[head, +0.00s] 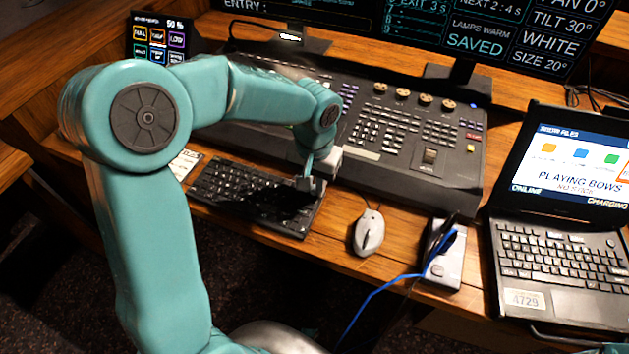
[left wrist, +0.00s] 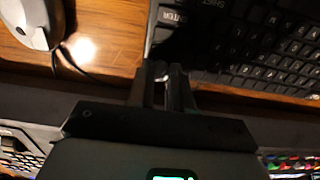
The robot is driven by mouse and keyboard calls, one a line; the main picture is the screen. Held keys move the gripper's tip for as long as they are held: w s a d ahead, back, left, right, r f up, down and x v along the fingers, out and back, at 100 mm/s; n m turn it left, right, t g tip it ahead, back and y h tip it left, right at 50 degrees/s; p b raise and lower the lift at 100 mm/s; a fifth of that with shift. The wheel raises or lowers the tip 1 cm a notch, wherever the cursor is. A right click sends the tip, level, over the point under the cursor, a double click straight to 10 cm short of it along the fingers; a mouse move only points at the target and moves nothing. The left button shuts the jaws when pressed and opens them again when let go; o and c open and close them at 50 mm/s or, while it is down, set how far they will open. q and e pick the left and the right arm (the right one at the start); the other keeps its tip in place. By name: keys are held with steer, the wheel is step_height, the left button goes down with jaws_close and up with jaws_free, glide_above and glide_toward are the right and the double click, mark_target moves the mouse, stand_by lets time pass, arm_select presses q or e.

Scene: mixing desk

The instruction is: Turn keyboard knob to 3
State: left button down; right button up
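The black keyboard (head: 235,187) lies on the wooden desk in front of the mixing desk in the head view. My left gripper (head: 310,184) points down at its far right corner. In the left wrist view the fingers (left wrist: 167,82) are close together at the corner of the keyboard (left wrist: 262,45), with only a narrow dark gap showing. I cannot make out the knob or its setting; the fingers cover that corner, so I cannot tell whether anything is between them. My right gripper is not in view.
A grey mouse (head: 368,232) lies just right of the keyboard. A small grey device (head: 443,262) with a blue cable and an open laptop (head: 555,250) stand further right. The mixing console (head: 420,150) fills the space behind the keyboard. Bare desk shows around the mouse.

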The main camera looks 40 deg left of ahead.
arm_select(q)
steer(key=shift+m, duration=0.3)
steer(key=m+p, duration=0.1)
steer(key=m, duration=0.2)
steer(key=shift+m, duration=0.4)
steer(key=m+p, duration=0.1)
steer(key=m, duration=0.3)
steer(key=shift+m, duration=0.3)
steer(key=m+p, duration=0.1)
steer(key=m, duration=0.3)
steer(key=shift+r+p, duration=0.1)
steer(key=shift+p, duration=0.2)
steer(key=shift+m+p, duration=0.65)
steer(key=shift+m, duration=1.85)
steer(key=c, duration=1)
jaws_free()
